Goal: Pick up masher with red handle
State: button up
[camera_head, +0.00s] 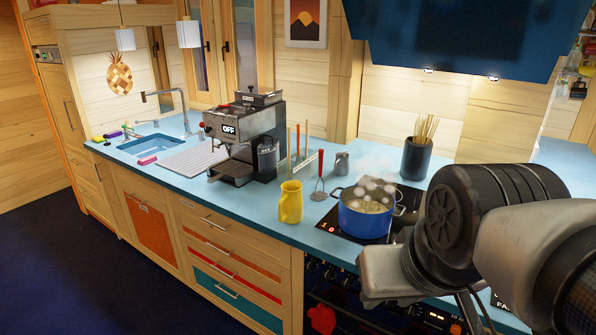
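The masher with the red handle (320,166) is on the blue counter, just left of the blue pot. Its red handle points up and its grey head is low, near the counter. What holds it up is not clear. My arm fills the lower right of the view, to the right of the masher and apart from it. My gripper's fingers cannot be seen.
A yellow jug (290,203) stands in front and left of the masher. A steaming blue pot (364,217) sits on the dark hob. An espresso machine (243,138), a wooden rack (297,150), a small metal pitcher (342,163) and a utensil holder (416,160) stand around.

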aim_at(320, 174)
jog(key=i+j+z, duration=0.25)
jog(key=z, duration=0.2)
jog(key=i+j+z, duration=0.15)
jog(key=j+z, duration=0.35)
jog(key=i+j+z, duration=0.1)
jog(key=j, duration=0.25)
jog(key=i+j, duration=0.1)
jog(key=j, duration=0.25)
jog(key=i+j+z, duration=0.15)
jog(key=j, duration=0.25)
jog(key=i+j, duration=0.1)
jog(key=j, duration=0.35)
jog(key=i+j, duration=0.1)
jog(key=j, duration=0.8)
jog(key=i+j, duration=0.15)
jog(key=j, duration=0.3)
jog(key=k+l, duration=0.1)
jog(key=l, duration=0.2)
jog(key=k+l, duration=0.1)
jog(key=l, duration=0.25)
